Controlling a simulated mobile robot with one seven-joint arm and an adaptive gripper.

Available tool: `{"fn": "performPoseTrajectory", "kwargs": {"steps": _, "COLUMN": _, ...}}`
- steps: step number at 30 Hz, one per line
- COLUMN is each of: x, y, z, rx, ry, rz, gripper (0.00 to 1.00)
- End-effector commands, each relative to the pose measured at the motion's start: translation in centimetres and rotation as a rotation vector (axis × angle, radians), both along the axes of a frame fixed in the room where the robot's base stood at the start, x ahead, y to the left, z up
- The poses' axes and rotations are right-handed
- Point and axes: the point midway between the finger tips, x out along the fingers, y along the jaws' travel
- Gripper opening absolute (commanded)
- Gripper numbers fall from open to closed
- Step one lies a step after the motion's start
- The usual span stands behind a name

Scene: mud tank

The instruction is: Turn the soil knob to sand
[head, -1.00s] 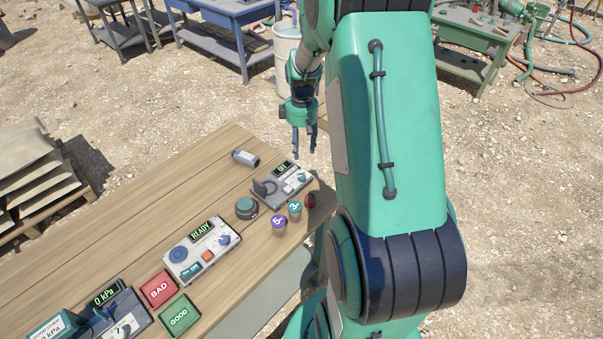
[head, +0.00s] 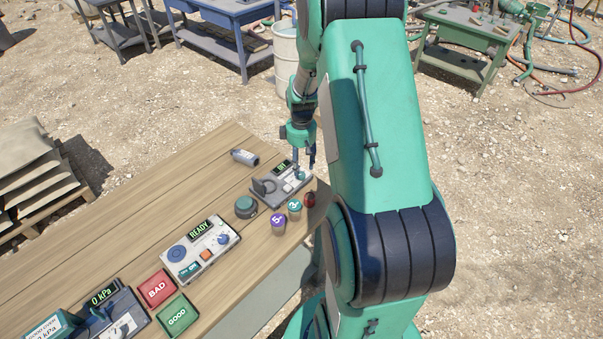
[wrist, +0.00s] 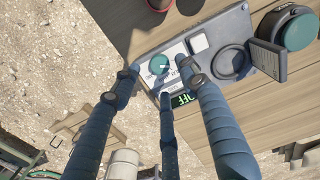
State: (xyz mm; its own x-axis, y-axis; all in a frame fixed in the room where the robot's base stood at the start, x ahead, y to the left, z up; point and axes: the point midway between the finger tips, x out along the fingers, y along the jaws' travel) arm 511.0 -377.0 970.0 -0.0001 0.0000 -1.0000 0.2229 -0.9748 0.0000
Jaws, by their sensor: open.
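A grey and white instrument (head: 268,203) stands near the right end of the wooden bench, with a small lit display whose text is hard to read. In the wrist view it fills the upper middle, and its round teal knob (wrist: 159,64) with a white pointer mark sits on a white labelled panel. The labels are too small to read surely. My gripper (wrist: 157,74) is open, its three blue fingers spread around the knob; I cannot tell whether they touch it. In the head view my gripper (head: 304,165) points down over the instrument's far right end, partly hiding the knob.
A box reading READY (head: 185,268) with a blue knob stands further left. Purple (head: 277,226) and teal (head: 294,212) lidded jars, a red item (head: 309,200) and a round teal-topped piece (head: 245,206) stand close by. A grey cylinder (head: 244,157) lies behind.

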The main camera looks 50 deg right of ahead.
Motion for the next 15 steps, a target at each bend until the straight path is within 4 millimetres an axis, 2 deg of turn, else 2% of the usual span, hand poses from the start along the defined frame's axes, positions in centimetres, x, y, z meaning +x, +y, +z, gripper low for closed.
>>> {"fn": "performPoseTrajectory", "kwargs": {"steps": 1, "x": 0.0, "y": 0.0, "z": -1.0, "rx": 0.001, "ry": 0.001, "rz": 0.0, "gripper": 0.44}}
{"fn": "performPoseTrajectory", "kwargs": {"steps": 6, "x": 0.0, "y": 0.0, "z": -3.1, "rx": 0.001, "ry": 0.001, "rz": 0.0, "gripper": 0.44}}
{"fn": "performPoseTrajectory", "kwargs": {"steps": 15, "x": 0.0, "y": 0.0, "z": -4.5, "rx": -0.001, "ry": -0.001, "rz": 0.0, "gripper": 0.44}}
